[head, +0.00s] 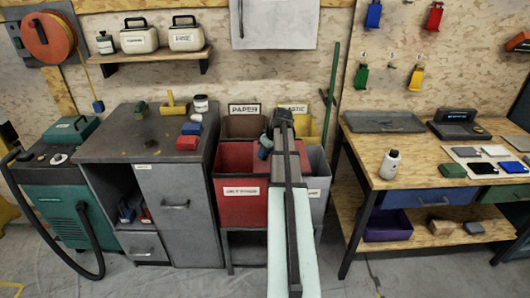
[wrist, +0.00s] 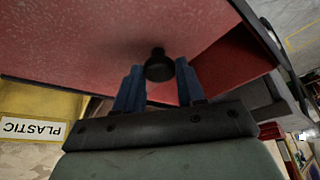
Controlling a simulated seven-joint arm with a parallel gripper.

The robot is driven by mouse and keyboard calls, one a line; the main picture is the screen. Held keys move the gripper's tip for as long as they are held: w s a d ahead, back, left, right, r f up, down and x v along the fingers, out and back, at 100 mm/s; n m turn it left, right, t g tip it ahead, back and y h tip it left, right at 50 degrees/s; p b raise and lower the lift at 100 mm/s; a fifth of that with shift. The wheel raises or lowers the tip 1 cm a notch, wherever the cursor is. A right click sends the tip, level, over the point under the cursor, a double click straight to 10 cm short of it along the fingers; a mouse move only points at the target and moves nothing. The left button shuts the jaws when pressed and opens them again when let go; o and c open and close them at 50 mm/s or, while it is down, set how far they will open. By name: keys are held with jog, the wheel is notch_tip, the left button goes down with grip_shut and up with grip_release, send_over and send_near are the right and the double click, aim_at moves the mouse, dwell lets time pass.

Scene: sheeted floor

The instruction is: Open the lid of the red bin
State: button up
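The red bin (head: 242,204) stands in the middle of the head view, with a white label on its front. Its red top (head: 236,158) shows partly behind my arm. In the wrist view a red speckled lid panel (wrist: 95,35) fills the upper part and carries a round black knob (wrist: 159,68). The two blue fingers of my gripper (wrist: 160,76) stand on either side of the knob, close against it, with no clear gap. In the head view my gripper (head: 264,147) is at the bin's upper right, small and partly hidden. How far the lid is raised is unclear.
A yellow bin marked PLASTIC (wrist: 72,103) is behind, beside a brown PAPER bin (head: 243,126). A grey bin (head: 318,178) stands to the right. A grey cabinet (head: 165,190) is close on the left, and a wooden workbench (head: 420,165) stands farther right.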

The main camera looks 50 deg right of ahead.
jog(key=o, duration=0.4)
jog(key=v, duration=1.4)
jog(key=shift+f, duration=0.1)
jog(key=shift+f, duration=0.1)
